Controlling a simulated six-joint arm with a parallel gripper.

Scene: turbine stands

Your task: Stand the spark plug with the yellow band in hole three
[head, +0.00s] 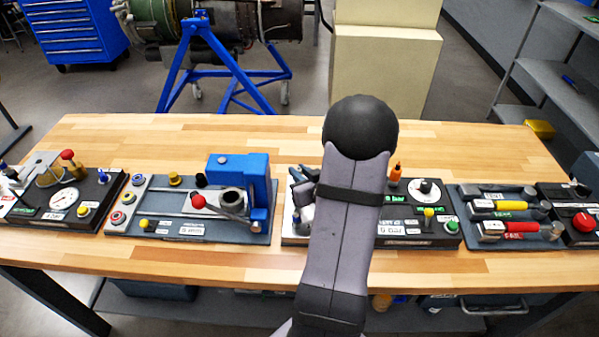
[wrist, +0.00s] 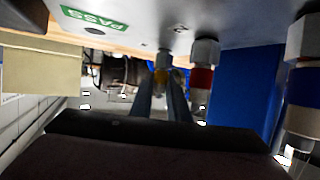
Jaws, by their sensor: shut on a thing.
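In the wrist view, which looks upside down, my gripper (wrist: 161,92) has its two fingers closed around the spark plug with the yellow band (wrist: 163,60). Its metal end shows beyond the fingers, close to a pale plate (wrist: 235,22); I cannot tell whether it touches the plate or sits in a hole. Two dark empty holes, one (wrist: 97,31) by a green PASS label and another (wrist: 180,28), show in the plate. I cannot read hole numbers. In the head view my gripper (head: 303,188) is at the left of my arm, which hides most of the plate.
A red-banded plug (wrist: 201,80) stands close beside the held one, and a blue-banded plug (wrist: 305,88) stands farther right. The bench's rear strip is clear.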

